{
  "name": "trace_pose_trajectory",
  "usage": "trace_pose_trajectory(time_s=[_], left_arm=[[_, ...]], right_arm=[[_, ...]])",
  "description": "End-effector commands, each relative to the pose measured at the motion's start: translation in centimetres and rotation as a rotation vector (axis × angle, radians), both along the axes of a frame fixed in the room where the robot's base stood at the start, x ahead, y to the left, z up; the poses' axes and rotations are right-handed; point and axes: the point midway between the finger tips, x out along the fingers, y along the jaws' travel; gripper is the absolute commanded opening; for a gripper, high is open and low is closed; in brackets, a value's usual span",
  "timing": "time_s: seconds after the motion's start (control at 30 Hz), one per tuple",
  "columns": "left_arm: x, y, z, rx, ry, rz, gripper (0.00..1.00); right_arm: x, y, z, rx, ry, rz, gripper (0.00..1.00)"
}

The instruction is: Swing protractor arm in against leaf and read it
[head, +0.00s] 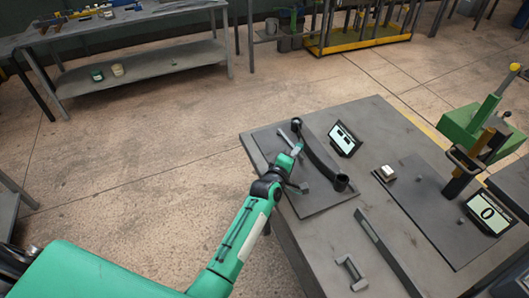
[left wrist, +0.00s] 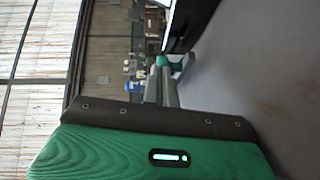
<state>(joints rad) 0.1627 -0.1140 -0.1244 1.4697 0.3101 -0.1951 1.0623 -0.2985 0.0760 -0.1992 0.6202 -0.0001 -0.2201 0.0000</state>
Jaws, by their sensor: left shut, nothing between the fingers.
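The leaf (head: 320,160), a dark curved bar, lies across a dark plate on the bench, with a round boss at its near end. A black ball knob (head: 296,124) and a short grey rod (head: 287,140) are at its far end; I cannot tell whether the rod is the protractor arm. My left gripper (head: 298,149) is shut and empty at the leaf's left side, close to the rod; contact is unclear. Its grey fingers with a teal tip also show in the left wrist view (left wrist: 162,64). A tilted display (head: 344,138) stands behind the leaf, its reading illegible. My right gripper is out of view.
On the bench (head: 315,240), a long dark bar (head: 388,252) and a grey handle (head: 351,273) are nearer. A small pale block (head: 387,173) lies to the right. A green lever press (head: 485,125) and a display reading 0 (head: 488,213) stand farther right. Left floor is clear.

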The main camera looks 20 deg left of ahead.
Motion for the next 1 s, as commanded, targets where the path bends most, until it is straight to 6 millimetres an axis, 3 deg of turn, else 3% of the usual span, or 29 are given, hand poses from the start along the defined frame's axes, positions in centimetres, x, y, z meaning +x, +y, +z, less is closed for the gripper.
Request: trace_pose_trajectory(time_s=[0.3, 1.0], left_arm=[[0.8, -1.3, 0.0, -0.001, 0.000, 0.000, 0.00], [0.9, -1.3, 0.1, 0.000, 0.000, 0.000, 0.00]], right_arm=[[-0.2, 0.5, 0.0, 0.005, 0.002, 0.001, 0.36], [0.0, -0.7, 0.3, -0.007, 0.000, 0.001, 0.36]])
